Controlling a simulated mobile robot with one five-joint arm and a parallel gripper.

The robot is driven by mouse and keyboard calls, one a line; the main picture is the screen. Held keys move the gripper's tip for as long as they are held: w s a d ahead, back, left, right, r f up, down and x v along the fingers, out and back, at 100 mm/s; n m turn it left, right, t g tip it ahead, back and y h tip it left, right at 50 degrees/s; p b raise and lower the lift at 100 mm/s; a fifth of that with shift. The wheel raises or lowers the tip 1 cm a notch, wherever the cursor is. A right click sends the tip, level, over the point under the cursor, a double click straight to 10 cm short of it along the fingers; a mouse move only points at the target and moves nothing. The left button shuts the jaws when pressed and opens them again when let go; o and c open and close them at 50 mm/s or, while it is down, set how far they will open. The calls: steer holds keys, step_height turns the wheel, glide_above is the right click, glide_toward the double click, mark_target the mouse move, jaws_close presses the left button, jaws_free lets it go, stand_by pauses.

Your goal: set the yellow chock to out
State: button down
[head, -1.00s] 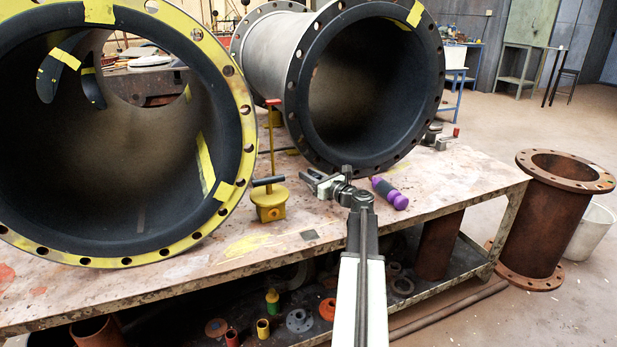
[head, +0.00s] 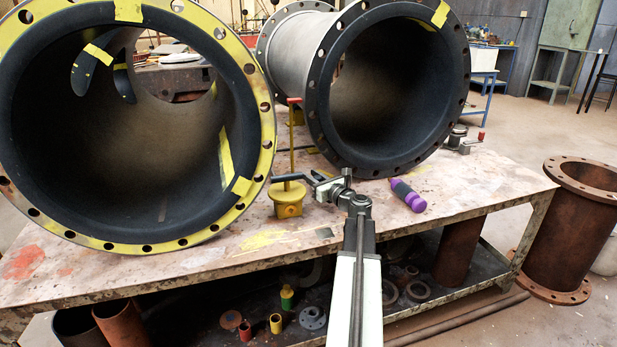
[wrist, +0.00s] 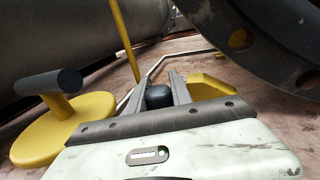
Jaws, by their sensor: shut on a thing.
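The yellow chock (wrist: 207,87) shows as an angular yellow block just right of my jaws in the wrist view, low beside a dark pipe flange. In the head view only a thin yellow piece (head: 313,150) shows under the right pipe. A round black knob (wrist: 158,98) sits between my two fingers; its joint to the chock is hidden. My gripper (wrist: 160,88) is shut on this knob. In the head view my gripper (head: 312,178) is low over the bench, beside the dark bar handle of a yellow round-topped fitting, and the knob cannot be made out.
The yellow fitting (head: 289,203) with a dark bar stands close left of my gripper. A red-topped yellow rod (head: 292,135) stands behind it. Two large pipes (head: 440,140) rise behind. A purple-and-black cylinder (head: 409,196) lies to the right. The bench front (head: 180,270) is mostly clear.

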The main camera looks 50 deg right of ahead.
steer(key=shift+w+a+y, duration=0.3)
steer(key=shift+a, duration=0.3)
steer(key=c, duration=1.4)
jaws_free()
steer(key=shift+c, duration=0.2)
steer(key=shift+s+d, duration=0.2)
steer(key=shift+d, duration=0.05)
steer(key=shift+s, duration=0.1)
steer(key=s, duration=0.2)
steer(key=s+a, duration=0.1)
steer(key=s, duration=0.4)
steer(key=shift+s+a, duration=0.15)
steer(key=shift+a, duration=0.15)
steer(key=shift+s, duration=0.1)
